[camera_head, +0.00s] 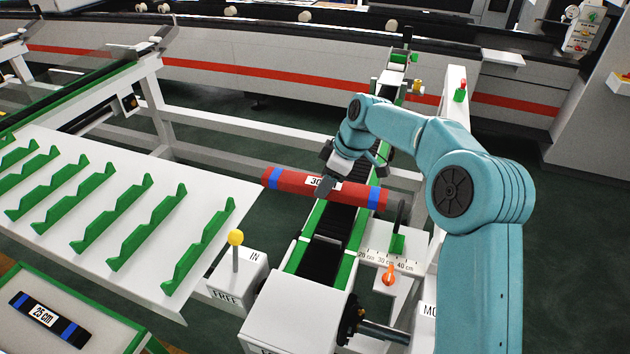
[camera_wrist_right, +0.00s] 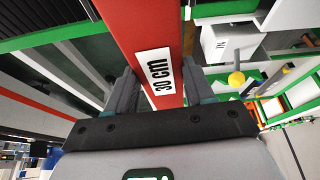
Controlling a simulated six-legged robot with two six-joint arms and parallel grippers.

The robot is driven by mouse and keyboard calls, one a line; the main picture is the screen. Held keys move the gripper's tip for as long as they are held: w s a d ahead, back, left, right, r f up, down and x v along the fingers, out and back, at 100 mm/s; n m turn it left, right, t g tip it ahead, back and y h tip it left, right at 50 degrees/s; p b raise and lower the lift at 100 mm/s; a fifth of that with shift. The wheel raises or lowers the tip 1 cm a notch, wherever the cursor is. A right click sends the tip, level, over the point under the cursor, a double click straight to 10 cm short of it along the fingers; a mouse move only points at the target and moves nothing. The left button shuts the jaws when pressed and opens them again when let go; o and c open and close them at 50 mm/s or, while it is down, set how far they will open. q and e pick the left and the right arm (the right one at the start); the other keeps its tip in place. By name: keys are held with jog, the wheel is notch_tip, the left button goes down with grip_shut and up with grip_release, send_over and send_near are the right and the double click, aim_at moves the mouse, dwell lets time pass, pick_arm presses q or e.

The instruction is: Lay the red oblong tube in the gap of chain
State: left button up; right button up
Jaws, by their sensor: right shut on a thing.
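The red oblong tube (camera_head: 283,180) has blue bands near its ends and a white "30 cm" label. It is level and lies crosswise over the narrow chain conveyor (camera_head: 329,221), which has a dark bed and green edges. I cannot tell if it touches the conveyor. My right gripper (camera_head: 327,184) is shut on the tube's middle beside the label. In the right wrist view the tube (camera_wrist_right: 143,25) runs between the two fingers (camera_wrist_right: 161,92). The part of the chain beneath the tube and arm is hidden. My left gripper is not in view.
A white table (camera_head: 70,231) with rows of green notched rests stands left. A yellow-knobbed lever (camera_head: 236,238) stands left of the conveyor. A scale marked in cm (camera_head: 384,260) with an orange pointer (camera_head: 389,272) sits right.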

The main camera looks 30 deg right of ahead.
aim_at(340, 186)
jog(key=d+f, duration=0.2)
jog(key=d, duration=0.1)
jog(key=shift+s+f+m, duration=0.1)
jog(key=shift+f+m, duration=0.2)
jog(key=shift+s+d+f, duration=0.1)
jog(key=shift+d, duration=0.05)
jog(key=shift+s, duration=0.25)
jog(key=shift+w+d, duration=0.1)
jog(key=shift+d, duration=0.05)
jog(key=shift+w, duration=0.1)
jog(key=shift+a+f+b, duration=0.2)
jog(key=shift+f+b, duration=0.15)
jog(key=shift+b, duration=0.25)
notch_tip(340, 186, down, 4)
jog(key=b, duration=0.3)
jog(key=shift+f, duration=0.1)
jog(key=shift+d+f+b, duration=0.1)
jog(key=shift+f+b, duration=1.6)
jog(key=shift+f, duration=0.15)
